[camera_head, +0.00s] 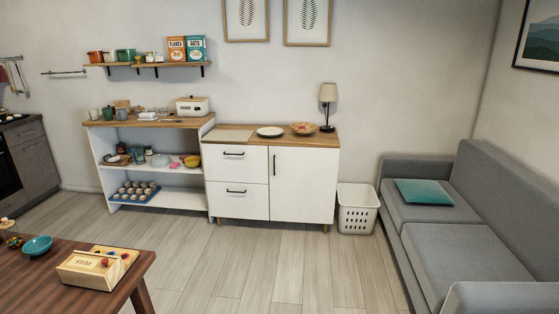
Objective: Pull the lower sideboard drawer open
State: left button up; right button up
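The white sideboard (270,180) with a wooden top stands against the back wall, right of the open shelf unit. Its left side has two stacked drawers; its right side has a door with a vertical black handle. The lower drawer (238,203) looks shut, its front flush with the rest. Its horizontal black handle (236,191) sits near the top of its front. The upper drawer (233,163) also looks shut and has its own black handle (234,154). Neither of my grippers is in view.
A white basket (357,215) is right of the sideboard, then a grey sofa (465,250). The floor (270,265) before the sideboard is clear.

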aim_at(225, 199)
jog(key=i+j+u, duration=0.3)
jog(key=i, duration=0.95)
jog(key=i+l+u, duration=0.3)
jog(key=i, duration=0.9)
